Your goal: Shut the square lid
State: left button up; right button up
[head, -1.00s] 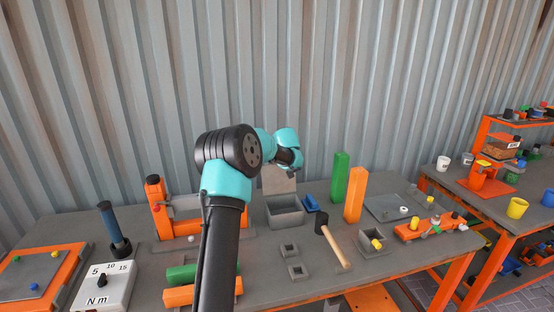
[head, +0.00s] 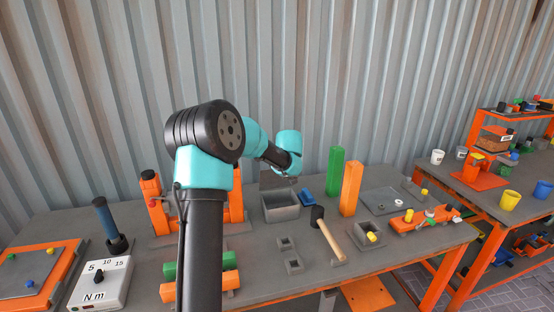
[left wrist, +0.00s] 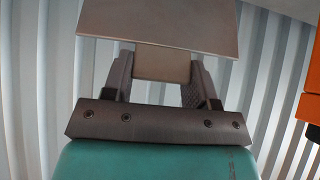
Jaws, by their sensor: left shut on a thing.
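The square grey box (head: 281,212) stands open on the table in the head view. Its square lid (head: 274,181) stands raised at the box's back edge, partly hidden by my left wrist. In the left wrist view the lid is a flat plate (left wrist: 158,22) with a tab (left wrist: 163,64). My left gripper (left wrist: 163,75) is shut on this tab, one finger on each side. In the head view the fingers are hidden or too small to tell. My right gripper is in neither view.
A blue block (head: 306,197) sits close right of the box. A mallet (head: 328,235) lies in front right. Green (head: 335,175) and orange (head: 350,188) posts stand to the right. Small square grey parts (head: 285,243) lie in front. A corrugated wall rises behind.

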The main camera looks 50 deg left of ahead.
pick_arm(q)
jog(key=shift+d+f, duration=0.15)
jog(key=shift+f, duration=0.1)
jog(key=o, duration=1.3)
jog(key=shift+r, duration=0.2)
jog(key=v, duration=1.7)
jog(key=shift+s, duration=0.1)
